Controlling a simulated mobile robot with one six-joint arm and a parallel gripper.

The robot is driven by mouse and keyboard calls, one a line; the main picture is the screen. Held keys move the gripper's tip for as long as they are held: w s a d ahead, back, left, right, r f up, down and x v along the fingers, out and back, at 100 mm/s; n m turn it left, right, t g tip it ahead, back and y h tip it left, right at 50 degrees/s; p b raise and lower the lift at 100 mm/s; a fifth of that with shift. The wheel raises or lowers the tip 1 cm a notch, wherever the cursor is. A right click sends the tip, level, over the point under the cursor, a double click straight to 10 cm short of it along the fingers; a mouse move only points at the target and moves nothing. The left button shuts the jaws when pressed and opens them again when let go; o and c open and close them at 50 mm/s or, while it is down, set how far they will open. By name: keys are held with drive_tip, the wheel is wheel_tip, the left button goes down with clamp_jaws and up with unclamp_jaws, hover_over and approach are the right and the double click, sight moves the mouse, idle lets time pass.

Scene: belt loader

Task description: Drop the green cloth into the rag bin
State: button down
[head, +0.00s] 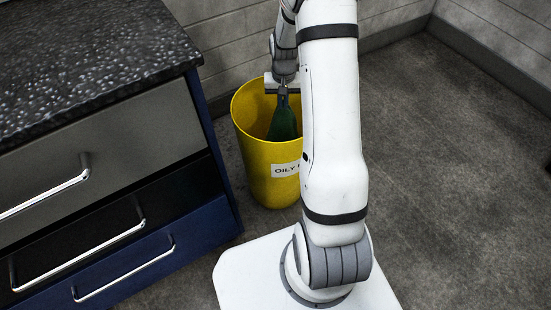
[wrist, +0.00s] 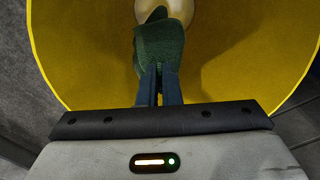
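The green cloth (head: 283,122) hangs down from my gripper (head: 283,92) inside the mouth of the yellow rag bin (head: 268,165). The bin has a white label starting "OILY", partly hidden by my arm. In the wrist view, the fingers of my gripper (wrist: 159,85) are close together on the green cloth (wrist: 160,50). The yellow bin wall (wrist: 85,50) surrounds the cloth there. A pale round thing (wrist: 165,8) shows beyond the cloth in the bin; I cannot tell what it is.
A drawer cabinet (head: 110,140) with a dark speckled top (head: 90,45) and metal handles stands left of the bin, close to it. A grey block wall (head: 230,40) is behind. The floor (head: 450,170) to the right is clear.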

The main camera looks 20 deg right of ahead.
drive_tip(key=shift+f, duration=0.3)
drive_tip(key=c, duration=0.9)
unclamp_jaws()
drive_tip(key=shift+c, duration=0.2)
drive_tip(key=shift+o, duration=0.3)
drive_tip(key=o, duration=0.6)
wheel_tip(320, 180, up, 6)
drive_tip(key=p, duration=0.4)
drive_tip(key=shift+f, duration=0.25)
